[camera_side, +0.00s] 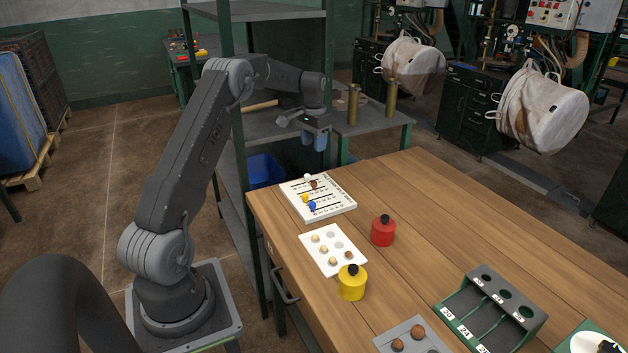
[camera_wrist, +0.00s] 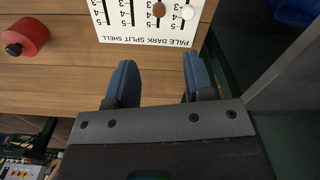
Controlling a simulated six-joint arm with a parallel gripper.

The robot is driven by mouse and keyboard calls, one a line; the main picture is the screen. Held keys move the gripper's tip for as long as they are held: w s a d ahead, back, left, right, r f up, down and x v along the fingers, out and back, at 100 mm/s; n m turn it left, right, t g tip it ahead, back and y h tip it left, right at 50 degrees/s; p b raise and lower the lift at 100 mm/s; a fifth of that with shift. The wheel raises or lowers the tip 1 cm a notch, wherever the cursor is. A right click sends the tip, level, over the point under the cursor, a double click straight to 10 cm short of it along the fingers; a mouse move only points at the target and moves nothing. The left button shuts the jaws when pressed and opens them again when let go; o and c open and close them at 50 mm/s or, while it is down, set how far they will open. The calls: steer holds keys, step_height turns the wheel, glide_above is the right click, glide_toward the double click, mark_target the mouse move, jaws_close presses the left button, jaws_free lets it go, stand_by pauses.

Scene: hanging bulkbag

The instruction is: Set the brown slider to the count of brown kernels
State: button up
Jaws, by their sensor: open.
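A white slider board (camera_side: 322,206) lies at the table's far left corner. Its brown slider knob (camera_side: 313,184) sits between the white knob (camera_side: 308,176) and the yellow knob (camera_side: 305,197), with a blue knob (camera_side: 312,206) nearer. The wrist view shows the brown knob (camera_wrist: 159,9) beside the white knob (camera_wrist: 187,12) and printed labels. A white kernel tray (camera_side: 333,239) holds several pale kernels and one (camera_side: 348,254) that looks browner. A grey tray (camera_side: 384,344) at the bottom edge holds brown balls, partly cut off. My gripper (camera_side: 318,140) is open and empty, above and beyond the board.
A red pot (camera_side: 383,231) and a yellow pot (camera_side: 352,283) with black knobs stand near the kernel tray. A green numbered rack (camera_side: 490,306) stands at the right front. A shelf post (camera_side: 241,160) rises beside the table. The table's far right is clear.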

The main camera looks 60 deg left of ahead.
mark_target(314, 182)
step_height(314, 182, down, 13)
steer(key=shift+f, duration=0.2)
stand_by(0.4)
jaws_close()
stand_by(0.3)
